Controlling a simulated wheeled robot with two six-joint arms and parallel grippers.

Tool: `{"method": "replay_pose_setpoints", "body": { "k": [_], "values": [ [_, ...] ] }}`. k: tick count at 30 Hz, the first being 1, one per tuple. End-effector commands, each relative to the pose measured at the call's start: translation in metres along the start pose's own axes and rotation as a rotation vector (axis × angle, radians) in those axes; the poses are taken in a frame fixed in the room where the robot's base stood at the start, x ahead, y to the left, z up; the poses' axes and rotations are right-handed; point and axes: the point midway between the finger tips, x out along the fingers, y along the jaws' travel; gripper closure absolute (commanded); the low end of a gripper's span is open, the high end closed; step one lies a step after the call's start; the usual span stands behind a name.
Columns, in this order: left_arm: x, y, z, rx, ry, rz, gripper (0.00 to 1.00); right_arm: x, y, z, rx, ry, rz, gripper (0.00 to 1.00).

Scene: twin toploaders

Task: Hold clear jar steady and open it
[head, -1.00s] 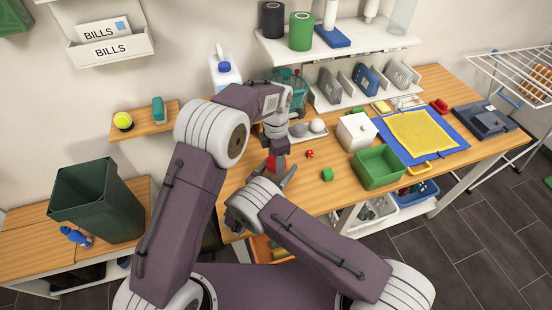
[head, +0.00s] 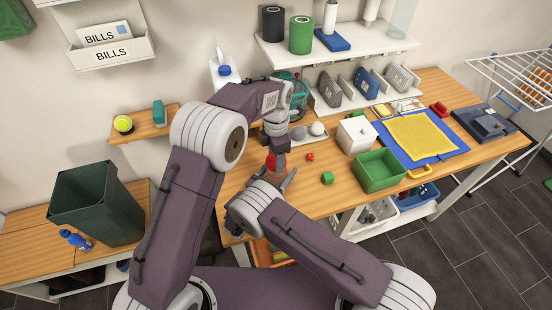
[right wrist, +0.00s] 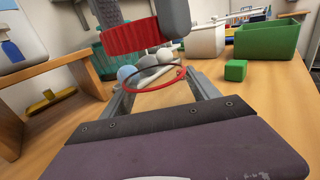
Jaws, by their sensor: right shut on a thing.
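The clear jar (right wrist: 150,76) stands between the fingers of my right gripper (right wrist: 158,84) in the right wrist view. It is see-through, with a thin dark and red ring at its rim; my right gripper is shut on it. A ribbed red lid (right wrist: 142,37) is above the jar, apart from the rim and slightly tilted. My left gripper (right wrist: 142,17) comes down from above with its grey fingers on either side of the lid, shut on it. In the head view the red lid (head: 271,164) shows under my left gripper, and the jar is mostly hidden by my arms.
A green cube (head: 327,178), a small red die (head: 310,157) and a green bin (head: 380,170) are to the right on the wooden table. A tray with round objects (head: 315,139) and a teal see-through container (head: 298,95) stand behind. A white box (head: 357,134) is further right.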

Motion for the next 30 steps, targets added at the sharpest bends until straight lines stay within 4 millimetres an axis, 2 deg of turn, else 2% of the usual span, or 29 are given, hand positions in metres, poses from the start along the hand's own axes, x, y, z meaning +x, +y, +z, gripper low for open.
{"method": "replay_pose_setpoints", "body": {
  "k": [5, 13, 20, 21, 23, 30],
  "values": [
    [-0.002, 0.000, 0.000, 0.000, 0.000, 0.000, 0.91, 0.000, 0.000, 0.000, 0.000, -0.001, 0.000, 1.00],
    [-0.037, 0.000, 0.000, 0.000, 0.000, 0.000, 0.91, 0.000, 0.000, 0.000, 0.001, -0.001, 0.000, 1.00],
    [-0.040, 0.000, 0.000, 0.000, 0.001, -0.001, 0.91, 0.000, 0.000, 0.000, 0.000, -0.001, 0.000, 1.00],
    [-0.040, 0.000, 0.000, 0.000, 0.001, -0.001, 0.91, 0.000, 0.000, 0.000, 0.000, -0.001, 0.000, 0.22],
    [-0.040, 0.000, 0.000, 0.000, 0.001, -0.001, 0.91, 0.000, 0.000, 0.000, 0.000, -0.001, 0.000, 0.05],
    [-0.040, 0.000, 0.000, 0.000, 0.001, -0.001, 0.91, 0.000, 0.000, 0.000, 0.000, 0.000, 0.000, 0.05]
  ]
}}
